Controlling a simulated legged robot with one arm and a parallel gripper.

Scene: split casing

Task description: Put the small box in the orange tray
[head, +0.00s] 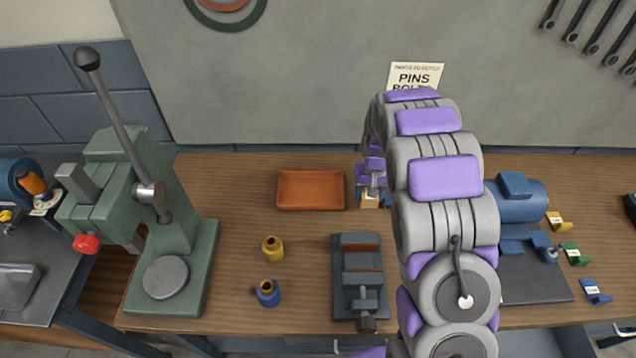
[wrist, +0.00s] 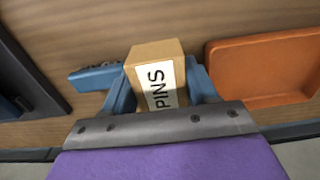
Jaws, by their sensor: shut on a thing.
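The small box (wrist: 152,56) is tan cardboard with a white label reading PINS. My gripper (wrist: 160,85) is shut on it, with blue fingers on both its sides in the wrist view. In the head view the small box (head: 370,201) shows at the end of my arm, to the right of the orange tray, and my gripper (head: 373,190) is partly hidden by the wrist. The orange tray (head: 311,205) lies near the back of the wooden bench and looks empty. It also shows in the wrist view (wrist: 262,72) at the right, apart from the box.
A dark vise (head: 358,278) stands in front of the tray's right side. Yellow (head: 272,249) and blue (head: 267,293) spools stand to its left. A green press (head: 170,240) is at the left. A blue-motored machine (head: 522,205) is right of my arm.

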